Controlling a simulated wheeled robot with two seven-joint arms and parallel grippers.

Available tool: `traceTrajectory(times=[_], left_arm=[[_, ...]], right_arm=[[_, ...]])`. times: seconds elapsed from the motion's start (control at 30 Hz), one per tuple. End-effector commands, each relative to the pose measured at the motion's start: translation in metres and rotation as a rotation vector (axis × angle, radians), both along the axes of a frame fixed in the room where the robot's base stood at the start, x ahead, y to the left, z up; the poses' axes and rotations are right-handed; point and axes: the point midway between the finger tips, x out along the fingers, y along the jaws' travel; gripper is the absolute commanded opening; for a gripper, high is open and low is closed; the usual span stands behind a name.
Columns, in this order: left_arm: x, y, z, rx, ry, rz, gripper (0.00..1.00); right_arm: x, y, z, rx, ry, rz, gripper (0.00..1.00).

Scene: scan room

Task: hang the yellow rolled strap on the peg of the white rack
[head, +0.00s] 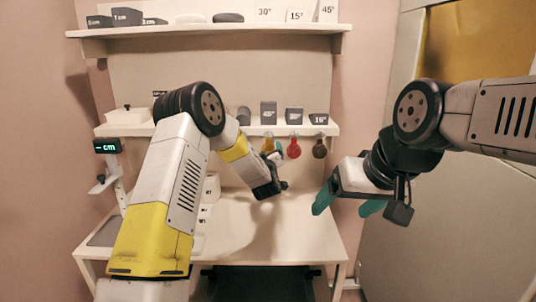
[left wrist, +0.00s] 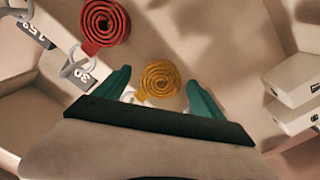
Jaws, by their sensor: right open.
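The yellow rolled strap (left wrist: 160,80) is a flat spiral roll. In the left wrist view it lies between the fingertips of my left gripper (left wrist: 160,82), with a narrow gap on each side. In the head view the strap (head: 267,146) is small, under the front edge of the middle shelf, and my left gripper (head: 276,158) is close to it, partly hidden by its own wrist. A pale loop shows beside the strap in the wrist view. My right gripper (head: 343,207) is open and empty, far from the strap. I cannot make out the white rack for certain.
A red roll (head: 294,150) and a dark roll (head: 319,149) hang under the middle shelf (head: 328,130), right of the yellow one. The red roll (left wrist: 105,24) is close to my left fingers. Grey wedges stand above. The white table (head: 290,225) has free room at right.

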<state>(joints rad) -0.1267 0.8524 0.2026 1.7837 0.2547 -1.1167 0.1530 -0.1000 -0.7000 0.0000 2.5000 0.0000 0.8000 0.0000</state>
Motion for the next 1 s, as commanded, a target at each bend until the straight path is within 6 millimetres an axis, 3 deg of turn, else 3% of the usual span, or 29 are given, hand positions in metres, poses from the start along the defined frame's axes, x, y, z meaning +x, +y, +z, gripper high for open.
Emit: traceTrajectory(times=[0.2,0.5,0.7,0.83,1.0], left_arm=[[-0.007,0.000,0.000,0.000,0.000,0.000,0.80],[-0.056,0.001,-0.001,0.001,0.002,-0.001,0.80],[-0.076,0.002,0.001,0.002,0.004,-0.004,0.80],[-0.082,0.005,0.022,0.022,0.036,-0.036,0.80],[-0.105,0.015,0.067,0.090,0.150,-0.127,0.80]], right_arm=[[0.000,0.000,0.000,0.000,0.000,0.000,0.79],[0.000,0.000,0.000,0.000,0.000,0.000,0.79],[0.000,0.000,0.000,0.000,0.000,0.000,0.79],[0.000,0.000,0.000,0.000,0.000,0.000,0.79],[0.000,0.000,0.000,0.000,0.000,0.000,0.79]])
